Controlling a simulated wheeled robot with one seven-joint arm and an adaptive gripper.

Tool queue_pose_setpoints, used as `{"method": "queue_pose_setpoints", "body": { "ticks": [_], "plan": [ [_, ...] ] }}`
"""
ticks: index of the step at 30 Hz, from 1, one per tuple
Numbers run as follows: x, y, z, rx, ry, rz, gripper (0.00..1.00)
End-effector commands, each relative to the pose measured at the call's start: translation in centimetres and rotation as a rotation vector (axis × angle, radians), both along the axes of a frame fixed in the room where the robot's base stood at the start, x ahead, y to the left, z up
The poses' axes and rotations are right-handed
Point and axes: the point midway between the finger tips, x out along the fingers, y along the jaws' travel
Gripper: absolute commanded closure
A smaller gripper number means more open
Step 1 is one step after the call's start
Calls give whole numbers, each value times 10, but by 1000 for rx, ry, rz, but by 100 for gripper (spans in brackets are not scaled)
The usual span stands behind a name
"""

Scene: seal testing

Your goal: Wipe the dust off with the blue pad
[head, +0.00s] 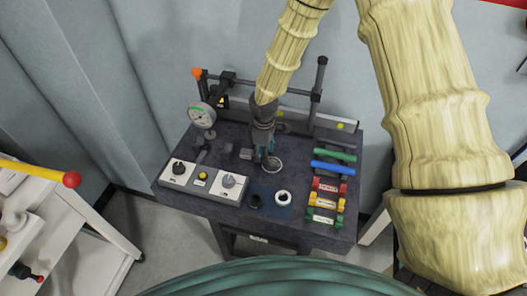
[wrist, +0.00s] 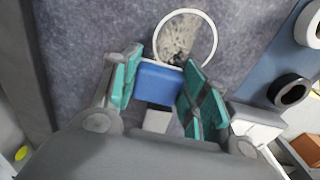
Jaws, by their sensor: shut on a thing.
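My gripper (wrist: 160,85) is shut on the blue pad (wrist: 157,82), which sits between its green-lined fingers in the wrist view. A patch of pale dust (wrist: 178,38) lies on the dark table inside a white ring outline (wrist: 215,38). The pad is at the near edge of this ring; I cannot tell whether it touches the table. In the head view my gripper (head: 262,150) points down over the middle of the table, just left of the ring (head: 281,164). The pad is mostly hidden there.
A dial gauge (head: 201,115) stands at the table's left, behind control boxes (head: 176,172) with knobs. A black ring (head: 255,201) and a white ring (head: 283,198) lie on a blue mat (head: 268,209) in front. Green and blue rods (head: 333,167) and coloured holders (head: 328,187) fill the right.

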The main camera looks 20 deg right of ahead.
Motion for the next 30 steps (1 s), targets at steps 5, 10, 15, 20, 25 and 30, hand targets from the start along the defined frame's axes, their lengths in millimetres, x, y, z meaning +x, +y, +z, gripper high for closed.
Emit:
{"method": "queue_pose_setpoints", "body": {
  "ticks": [5,10,15,20,25,30],
  "plan": [
    [0,0,-3,0,0,0,75],
    [0,0,-6,0,0,0,75],
    [0,0,-7,0,0,0,75],
    [-2,-3,-6,0,0,0,75],
    [-8,-12,-5,0,0,-2,75],
    [-15,-21,-5,1,1,-1,75]
  ]
}}
